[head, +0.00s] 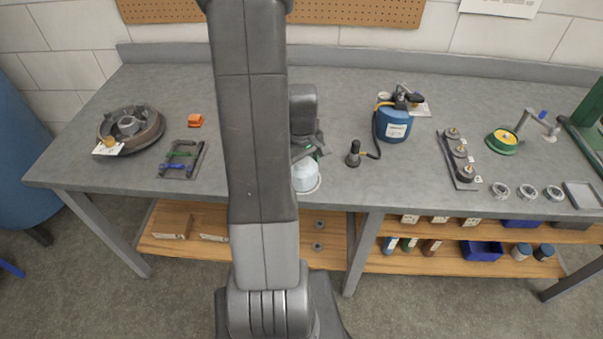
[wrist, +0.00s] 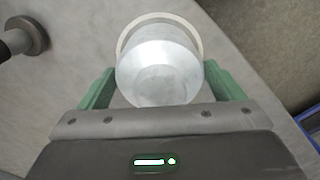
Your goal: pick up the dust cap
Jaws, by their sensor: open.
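The dust cap (wrist: 158,75) is a pale silver, round cup. In the wrist view it lies between the two green fingers of my gripper (wrist: 160,82), with a pale ring showing around its far side. In the head view the cap (head: 305,178) stands near the front edge of the workbench, just below my gripper (head: 306,153), and my arm hides part of that area. My gripper is open, with one finger on each side of the cap. I cannot tell whether either finger touches it.
A dark nozzle (head: 353,155) on a hose stands right of the cap, beside a blue canister (head: 393,125). The workbench's front edge (head: 340,210) is close to the cap. A brake drum (head: 130,130) and a tool holder (head: 182,160) are at left.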

